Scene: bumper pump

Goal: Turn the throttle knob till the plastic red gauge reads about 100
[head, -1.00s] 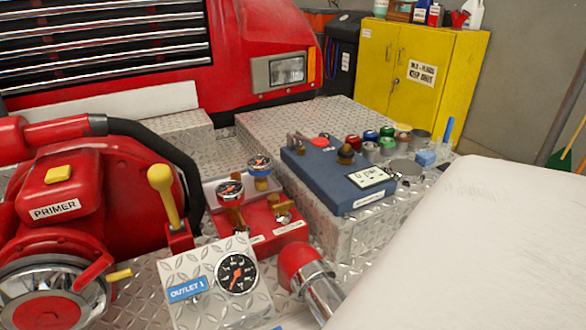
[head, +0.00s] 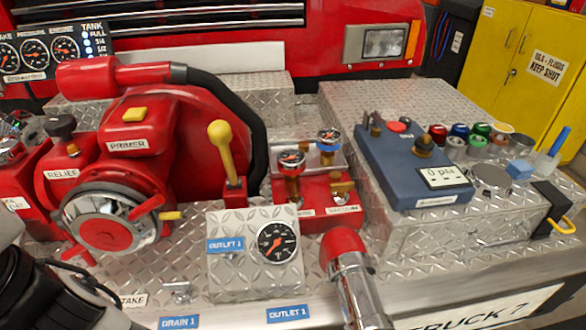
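I see no knob with a readable throttle label. Candidates are the black knob (head: 60,126) above the RELIEF label on the red pump (head: 185,150), and the brown knob (head: 423,146) on the blue box (head: 390,170). A small red-rimmed gauge (head: 291,159) stands on a brass stem on the red block at centre; its reading is too small to tell. A blue-rimmed gauge (head: 329,138) stands behind it to the right. My gripper is not recognisable in the view, and nothing seen shows it touching a knob.
The OUTLET 1 plate carries a black dial gauge (head: 277,243). A yellow-handled lever (head: 222,150) rises beside the pump. A gauge panel (head: 50,50) is at upper left. A dark cylindrical part (head: 60,300) fills the lower left. A red-capped pipe (head: 350,270) juts forward. Several coloured caps line the right deck.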

